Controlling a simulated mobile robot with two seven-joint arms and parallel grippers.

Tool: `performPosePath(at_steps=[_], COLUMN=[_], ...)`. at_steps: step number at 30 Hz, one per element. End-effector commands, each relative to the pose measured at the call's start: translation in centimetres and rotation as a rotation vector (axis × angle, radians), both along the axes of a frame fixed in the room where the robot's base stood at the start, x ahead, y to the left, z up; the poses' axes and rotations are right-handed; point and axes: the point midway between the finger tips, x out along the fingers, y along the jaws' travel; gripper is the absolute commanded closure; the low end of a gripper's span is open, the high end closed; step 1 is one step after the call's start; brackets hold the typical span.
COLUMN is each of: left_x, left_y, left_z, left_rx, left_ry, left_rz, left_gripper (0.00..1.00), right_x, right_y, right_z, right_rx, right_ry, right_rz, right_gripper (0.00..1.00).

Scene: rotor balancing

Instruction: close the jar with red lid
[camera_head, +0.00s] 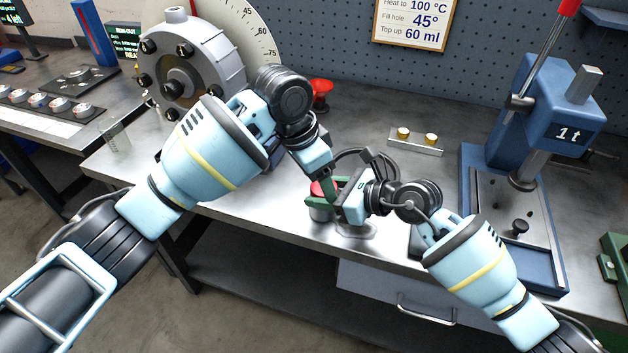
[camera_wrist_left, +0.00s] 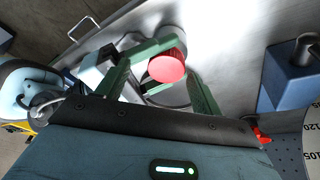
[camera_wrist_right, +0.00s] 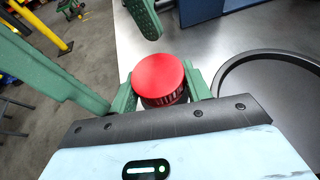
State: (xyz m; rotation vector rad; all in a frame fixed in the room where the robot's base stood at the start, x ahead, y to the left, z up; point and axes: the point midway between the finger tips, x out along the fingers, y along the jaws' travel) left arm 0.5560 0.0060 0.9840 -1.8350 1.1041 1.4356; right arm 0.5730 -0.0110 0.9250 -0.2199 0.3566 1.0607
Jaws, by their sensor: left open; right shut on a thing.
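The jar (camera_head: 321,211) stands near the front edge of the bench with the red lid (camera_head: 323,187) on its top. In the right wrist view the lid (camera_wrist_right: 160,76) covers the mouth, with a dark ribbed band just below it. I cannot tell how tightly it sits. My right gripper (camera_wrist_right: 160,100) is shut on the jar, its green fingers on either side below the lid. My left gripper (camera_wrist_left: 162,82) is open above, with the lid (camera_wrist_left: 167,66) seen between its spread fingers. I cannot see those fingers touching the lid.
A small rack with brass pieces (camera_head: 416,141) and a red funnel (camera_head: 321,88) stand behind. The blue press (camera_head: 540,130) is at the right, the rotor housing (camera_head: 190,70) at the back left. Bare bench lies between.

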Motion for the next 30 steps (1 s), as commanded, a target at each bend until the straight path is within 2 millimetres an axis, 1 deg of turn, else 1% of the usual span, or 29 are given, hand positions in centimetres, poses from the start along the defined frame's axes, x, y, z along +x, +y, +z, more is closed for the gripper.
performPosePath(at_steps=[3,6,9,20,23,26,30], left_x=[0.0,0.1,0.1,0.0,0.0,0.0,-0.1], left_y=[0.0,0.0,-0.1,-0.4,-0.3,-0.1,0.5], left_z=[-0.1,0.0,0.0,0.1,0.4,1.3,3.4], left_rx=[-0.001,-0.003,-0.005,-0.011,-0.012,-0.012,-0.012], left_ry=[0.0,0.0,-0.001,-0.003,-0.003,-0.006,-0.011], left_rz=[0.002,0.004,0.004,0.002,0.003,0.004,0.005], left_gripper=[0.32,0.19,0.07,0.07,0.07,0.07,0.07], right_x=[-0.2,-0.3,-0.4,-0.6,-0.7,-0.7,-0.7], right_y=[0.4,0.6,0.8,1.2,1.2,1.2,1.1], right_z=[0.3,0.3,0.4,0.5,0.6,0.5,0.2], right_rx=[0.007,0.008,0.009,0.015,0.015,0.014,0.008], right_ry=[-0.002,-0.001,-0.002,-0.001,-0.002,-0.001,0.003], right_rz=[0.008,0.012,0.015,0.022,0.024,0.024,0.023], right_gripper=[1.0,1.0,1.0,1.0,1.0,1.0,1.0])
